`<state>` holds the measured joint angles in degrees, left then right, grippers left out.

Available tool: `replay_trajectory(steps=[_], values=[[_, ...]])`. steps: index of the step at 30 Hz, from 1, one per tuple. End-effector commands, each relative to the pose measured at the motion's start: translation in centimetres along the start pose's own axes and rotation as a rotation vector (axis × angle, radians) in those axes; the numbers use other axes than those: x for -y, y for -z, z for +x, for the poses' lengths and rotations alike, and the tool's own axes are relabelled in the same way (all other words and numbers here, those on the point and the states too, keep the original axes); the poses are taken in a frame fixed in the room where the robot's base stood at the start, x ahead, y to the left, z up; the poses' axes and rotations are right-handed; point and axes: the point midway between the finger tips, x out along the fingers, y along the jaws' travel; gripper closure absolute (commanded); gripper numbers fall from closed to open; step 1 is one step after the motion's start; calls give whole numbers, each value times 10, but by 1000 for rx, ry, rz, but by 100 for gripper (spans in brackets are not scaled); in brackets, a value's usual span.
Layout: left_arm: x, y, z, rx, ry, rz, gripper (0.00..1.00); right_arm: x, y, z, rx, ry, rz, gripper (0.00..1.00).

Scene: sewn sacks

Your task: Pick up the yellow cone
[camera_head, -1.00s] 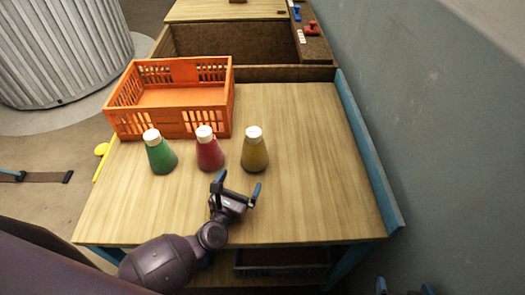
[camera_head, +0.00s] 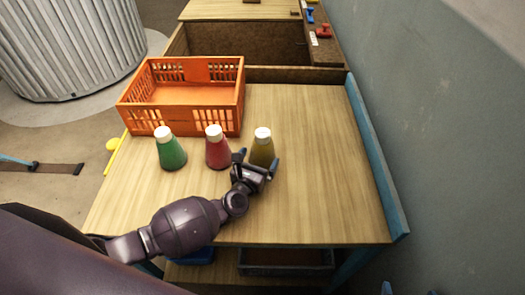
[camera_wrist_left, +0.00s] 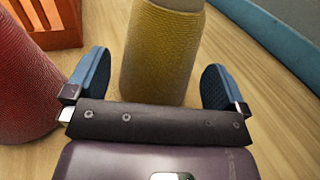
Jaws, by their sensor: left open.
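The yellow cone (camera_head: 262,150) with a white top stands upright on the wooden table (camera_head: 320,200), at the right end of a row of cones. My left gripper (camera_head: 258,164) is open right at the near side of it. In the left wrist view the yellow cone (camera_wrist_left: 163,55) stands between the two blue fingertips (camera_wrist_left: 155,85), with a gap on each side; its top is cut off. The red cone (camera_head: 217,150) stands just left of it and shows close to the left finger in the wrist view (camera_wrist_left: 25,85). My right gripper (camera_head: 405,289) barely shows at the bottom edge.
The green cone (camera_head: 170,150) stands at the left of the row. An orange crate (camera_head: 180,123) sits behind the cones. A blue rail (camera_head: 380,160) runs along the table's right edge, near a grey wall. The table is clear right of the yellow cone.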

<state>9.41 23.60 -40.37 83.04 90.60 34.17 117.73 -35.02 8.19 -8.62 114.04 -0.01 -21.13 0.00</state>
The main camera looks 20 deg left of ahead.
Motion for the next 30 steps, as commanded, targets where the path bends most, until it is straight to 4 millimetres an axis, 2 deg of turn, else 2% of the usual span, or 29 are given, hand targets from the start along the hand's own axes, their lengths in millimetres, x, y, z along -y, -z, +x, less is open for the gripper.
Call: replay_trajectory(steps=[6,15,17,24,30], values=[[0,-1,22,0,0,1,0,0,2,0,-3,0,1,0],[0,0,25,0,-1,0,0,1,9,4,-16,2,-1,0],[0,0,25,0,0,0,6,1,10,5,-18,3,-1,0],[0,0,25,0,0,0,43,1,11,5,-19,3,-1,0],[0,-1,25,1,-1,0,45,0,8,3,-13,2,0,0]])
